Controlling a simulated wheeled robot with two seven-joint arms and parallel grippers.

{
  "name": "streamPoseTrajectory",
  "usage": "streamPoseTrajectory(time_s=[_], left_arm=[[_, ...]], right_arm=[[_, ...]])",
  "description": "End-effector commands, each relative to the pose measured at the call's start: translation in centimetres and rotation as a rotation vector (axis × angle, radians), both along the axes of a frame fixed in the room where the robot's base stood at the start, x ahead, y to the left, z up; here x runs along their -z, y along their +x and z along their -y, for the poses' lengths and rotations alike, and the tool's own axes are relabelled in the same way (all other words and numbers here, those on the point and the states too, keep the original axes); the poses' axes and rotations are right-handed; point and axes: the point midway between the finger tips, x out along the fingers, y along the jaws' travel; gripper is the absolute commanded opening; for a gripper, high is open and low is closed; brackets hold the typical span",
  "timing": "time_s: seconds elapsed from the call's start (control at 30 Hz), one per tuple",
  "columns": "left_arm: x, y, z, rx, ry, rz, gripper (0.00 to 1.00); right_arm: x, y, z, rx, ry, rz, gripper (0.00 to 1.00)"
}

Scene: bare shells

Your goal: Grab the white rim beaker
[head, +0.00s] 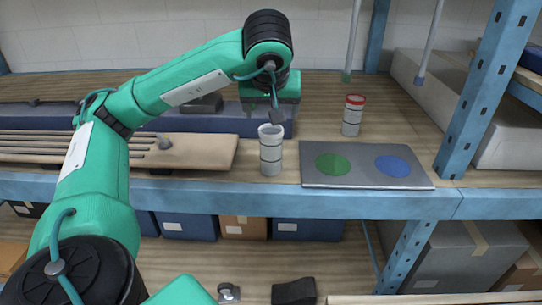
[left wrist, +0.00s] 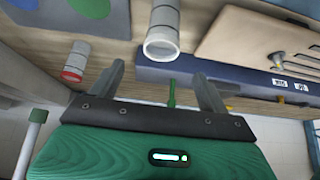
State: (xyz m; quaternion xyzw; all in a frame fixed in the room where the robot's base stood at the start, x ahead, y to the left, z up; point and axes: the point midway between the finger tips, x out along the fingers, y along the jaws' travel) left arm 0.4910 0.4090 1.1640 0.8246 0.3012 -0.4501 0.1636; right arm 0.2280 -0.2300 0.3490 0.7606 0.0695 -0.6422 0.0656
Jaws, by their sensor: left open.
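The white rim beaker (head: 271,155), a pale ribbed cylinder with dark bands, stands upright near the shelf's front edge, left of the grey mat. In the left wrist view the beaker (left wrist: 161,38) lies ahead of the fingers, roughly centred between them, with its round rim towards the camera. My left gripper (head: 279,112) is open and empty, just above and behind the beaker in the head view. In the left wrist view both fingers of the gripper (left wrist: 160,86) are spread, with no visible contact on the beaker. My right gripper is not in view.
A red rim beaker (head: 352,116) stands behind the grey mat (head: 362,165), which bears green and blue discs. A grooved wooden board (head: 205,150) lies left, before a long blue block (head: 215,125). Two rods hang above. A blue upright (head: 485,90) stands right.

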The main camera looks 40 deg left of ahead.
Motion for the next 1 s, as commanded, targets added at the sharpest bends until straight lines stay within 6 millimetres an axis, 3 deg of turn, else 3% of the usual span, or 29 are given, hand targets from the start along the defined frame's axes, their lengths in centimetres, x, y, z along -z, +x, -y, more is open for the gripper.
streamPoseTrajectory(time_s=[0.3,0.6,0.77,1.0], left_arm=[[2.6,1.1,-0.9,0.001,-0.003,-0.002,0.79],[5.1,2.4,-2.0,-0.001,-0.002,-0.002,0.79],[5.7,2.6,-2.3,-0.001,-0.001,-0.002,0.79],[8.8,3.5,-3.5,-0.002,-0.002,-0.005,0.79]], right_arm=[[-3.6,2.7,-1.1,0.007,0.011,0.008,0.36],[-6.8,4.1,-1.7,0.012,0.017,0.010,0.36],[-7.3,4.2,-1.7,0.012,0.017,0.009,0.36],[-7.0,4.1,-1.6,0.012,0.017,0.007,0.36]])
